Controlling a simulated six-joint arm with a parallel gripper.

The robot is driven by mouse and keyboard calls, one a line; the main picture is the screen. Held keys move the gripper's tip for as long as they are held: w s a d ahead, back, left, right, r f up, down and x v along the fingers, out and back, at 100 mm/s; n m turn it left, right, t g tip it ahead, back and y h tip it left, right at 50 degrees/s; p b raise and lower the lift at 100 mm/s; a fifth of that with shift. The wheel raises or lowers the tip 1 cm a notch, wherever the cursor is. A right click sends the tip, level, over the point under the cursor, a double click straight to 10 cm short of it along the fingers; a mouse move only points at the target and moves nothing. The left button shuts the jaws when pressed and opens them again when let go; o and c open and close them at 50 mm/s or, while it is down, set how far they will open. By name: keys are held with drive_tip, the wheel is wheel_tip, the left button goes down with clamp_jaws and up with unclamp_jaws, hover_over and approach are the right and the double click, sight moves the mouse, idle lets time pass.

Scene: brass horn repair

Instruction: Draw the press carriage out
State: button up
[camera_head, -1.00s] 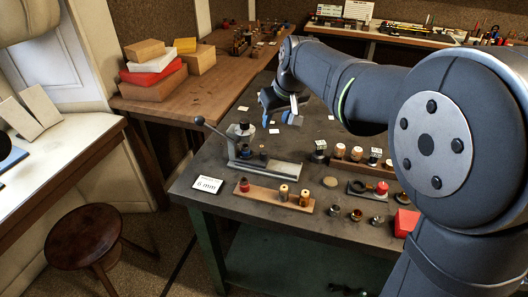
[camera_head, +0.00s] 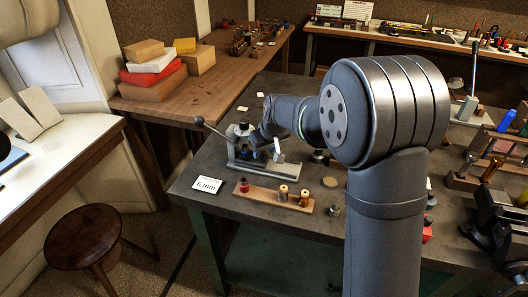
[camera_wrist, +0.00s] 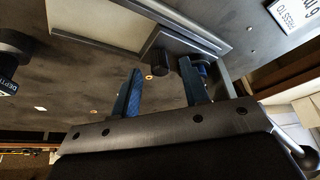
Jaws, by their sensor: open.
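The press (camera_head: 240,140) stands on the left part of the dark bench, its lever reaching up to the left. Its pale base rail (camera_head: 291,171) runs to the right. A short dark knob (camera_wrist: 188,66) on the rail shows near the right finger, seemingly between the fingers. I cannot tell whether it touches a finger.
A round disc (camera_head: 330,182) is to the right. My arm hides much of the bench's middle.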

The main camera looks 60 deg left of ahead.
drive_tip(key=shift+x, duration=0.75)
drive_tip(key=shift+c, duration=0.4)
clamp_jaws()
drive_tip(key=w+d, duration=0.7)
drive_tip(key=shift+w+d, duration=0.15)
drive_tip(key=shift+w, duration=0.05)
drive_tip(key=shift+o, duration=0.4)
unclamp_jaws()
